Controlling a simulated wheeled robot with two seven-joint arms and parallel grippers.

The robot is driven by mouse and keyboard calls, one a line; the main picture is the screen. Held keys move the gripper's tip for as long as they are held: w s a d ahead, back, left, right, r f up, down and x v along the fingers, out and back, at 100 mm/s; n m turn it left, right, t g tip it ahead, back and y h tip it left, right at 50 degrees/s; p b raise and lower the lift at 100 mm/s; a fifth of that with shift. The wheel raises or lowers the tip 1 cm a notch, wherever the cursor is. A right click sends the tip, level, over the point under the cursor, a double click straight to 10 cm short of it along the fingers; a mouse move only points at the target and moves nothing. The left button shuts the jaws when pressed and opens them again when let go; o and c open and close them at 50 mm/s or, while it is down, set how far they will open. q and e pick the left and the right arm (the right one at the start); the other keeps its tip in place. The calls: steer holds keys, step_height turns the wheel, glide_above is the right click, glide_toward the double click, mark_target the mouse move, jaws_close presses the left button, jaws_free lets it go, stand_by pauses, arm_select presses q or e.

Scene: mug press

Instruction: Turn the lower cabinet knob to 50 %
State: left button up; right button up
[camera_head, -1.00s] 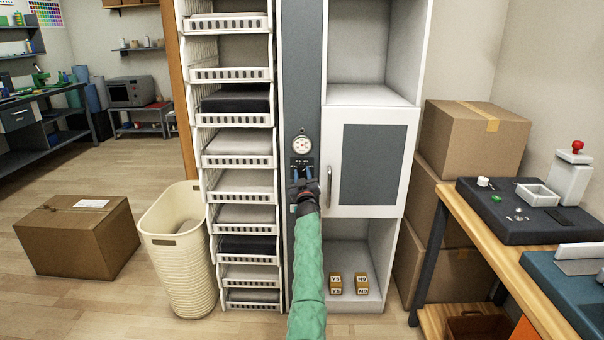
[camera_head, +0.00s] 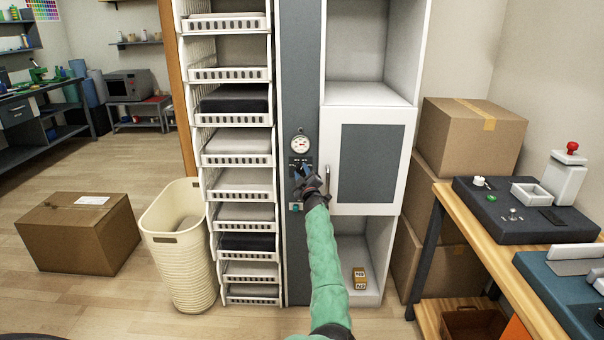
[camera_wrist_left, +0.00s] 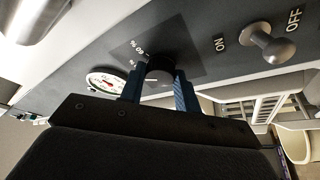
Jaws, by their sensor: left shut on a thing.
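A dark round knob (camera_wrist_left: 158,72) sits on the grey control panel (camera_head: 287,95) in the narrow column beside the white cabinet. My left gripper (camera_head: 305,173) is at this panel, just below the round gauge (camera_head: 300,145). In the left wrist view, the blue fingers of my left gripper (camera_wrist_left: 159,90) are closed on either side of the knob. Printed marks with a % sign stand beside the knob, partly hidden. The fingers and wrist hide much of the knob in the head view, so its exact setting cannot be read. My right gripper is not in view.
A metal toggle (camera_wrist_left: 268,42) marked ON and OFF stands near the knob. White wire baskets (camera_head: 238,148) are left of the column; a cabinet door with handle (camera_head: 328,182) is right. A cream bin (camera_head: 172,250) and workbench (camera_head: 480,240) flank the area.

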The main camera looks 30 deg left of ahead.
arm_select(q)
steer(key=o, duration=1)
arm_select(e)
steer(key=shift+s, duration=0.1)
arm_select(q)
steer(key=v, duration=0.7)
steer(key=shift+s+d+f, duration=0.15)
steer(key=shift+s+d, duration=0.1)
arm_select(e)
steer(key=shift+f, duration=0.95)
